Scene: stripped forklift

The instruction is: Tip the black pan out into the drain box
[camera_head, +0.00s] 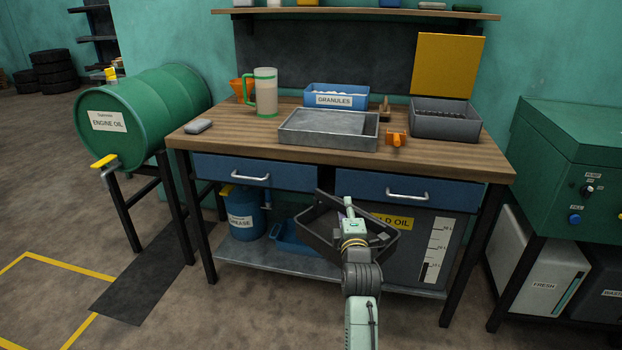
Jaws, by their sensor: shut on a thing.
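My gripper (350,222) is shut on the black pan (318,228), a shallow dark tray held in front of the bench's lower shelf. The pan looks tilted, with its left back corner high. My gripper and wrist cover its middle, so the finger contact and most of its contents are hidden. A small light patch shows inside its right end. The drain box (432,250) is a dark grey box with a yellow label ending in "OLD OIL" and a white level scale. It stands behind and to the right of the pan, which overlaps its left part. Its opening is not visible.
The wooden workbench (230,145) with two blue drawers overhangs the shelf. A blue grease drum (242,215) and a blue tray (290,238) sit left of the pan. Floor in front is clear.

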